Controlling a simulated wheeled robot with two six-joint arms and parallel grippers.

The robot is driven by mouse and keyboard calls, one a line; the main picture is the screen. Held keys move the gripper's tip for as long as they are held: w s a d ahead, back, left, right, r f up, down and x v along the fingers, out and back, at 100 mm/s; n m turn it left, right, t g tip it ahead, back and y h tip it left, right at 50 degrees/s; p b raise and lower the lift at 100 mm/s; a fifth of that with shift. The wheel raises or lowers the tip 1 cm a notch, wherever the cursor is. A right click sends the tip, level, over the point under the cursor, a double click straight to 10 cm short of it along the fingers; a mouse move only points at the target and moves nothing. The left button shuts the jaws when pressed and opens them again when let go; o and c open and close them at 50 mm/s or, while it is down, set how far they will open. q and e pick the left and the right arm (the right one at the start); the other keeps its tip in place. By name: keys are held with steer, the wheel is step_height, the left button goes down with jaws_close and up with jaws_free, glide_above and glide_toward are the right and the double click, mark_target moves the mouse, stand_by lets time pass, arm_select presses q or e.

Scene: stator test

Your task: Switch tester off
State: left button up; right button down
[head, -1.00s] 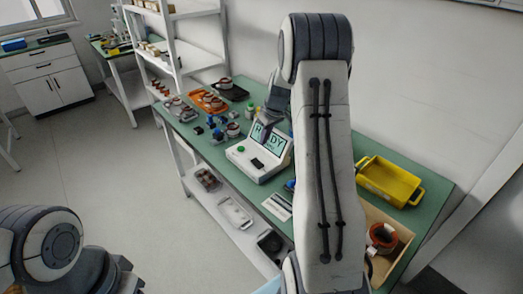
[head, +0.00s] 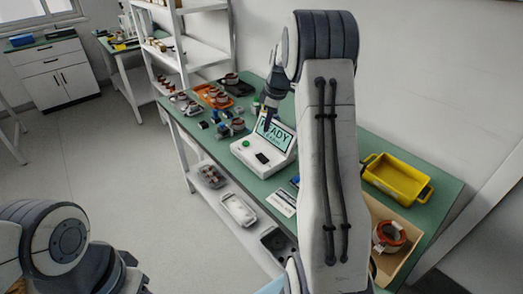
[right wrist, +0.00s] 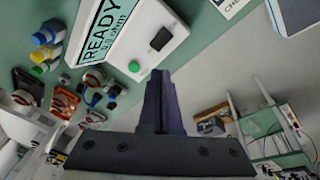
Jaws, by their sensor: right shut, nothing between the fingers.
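The tester (head: 247,156) is a white box on the green bench, with a tilted screen (head: 274,134) that reads READY. It has a green button (right wrist: 134,66) and a black switch (right wrist: 161,39) on its top face; the switch's position is too small to tell. My right gripper (head: 268,123) is shut and empty, in front of the screen's upper left part in the head view. In the right wrist view its closed fingertips (right wrist: 160,74) show below the switch and right of the green button, apparently apart from both. My left gripper is out of view; only part of that arm shows.
Stator parts and an orange tray (head: 212,96) lie on the bench beyond the tester. A yellow bin (head: 397,181) and a wooden box (head: 402,262) with a copper-coloured ring stand at the right. A white card (head: 282,203) lies near the tester. My right arm hides part of the bench.

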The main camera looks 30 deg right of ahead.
mark_target(259, 156)
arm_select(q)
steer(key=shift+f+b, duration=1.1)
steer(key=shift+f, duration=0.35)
arm_select(e)
steer(key=shift+w+a+r+n+g, duration=0.1)
steer(key=shift+w+n+g, duration=0.2)
steer(key=shift+n, duration=1.55)
steer(key=shift+w+a+r+n+g, duration=0.15)
steer(key=shift+w+n, duration=0.25)
steer(key=shift+n, duration=1.4)
steer(key=shift+w+d+n+g, duration=0.1)
steer(key=shift+w+n+g, duration=0.2)
steer(key=shift+n, duration=1.55)
steer(key=f, duration=0.4)
steer(key=w+f+p, duration=0.1)
steer(key=f, duration=0.4)
steer(key=f+p, duration=0.1)
steer(key=f, duration=0.3)
steer(key=shift+w+a+f, duration=0.15)
steer(key=shift+w+f, duration=0.15)
steer(key=shift+w, duration=0.05)
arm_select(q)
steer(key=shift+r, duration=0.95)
arm_select(e)
steer(key=shift+f, duration=0.15)
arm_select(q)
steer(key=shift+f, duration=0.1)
arm_select(e)
steer(key=shift+f, duration=0.1)
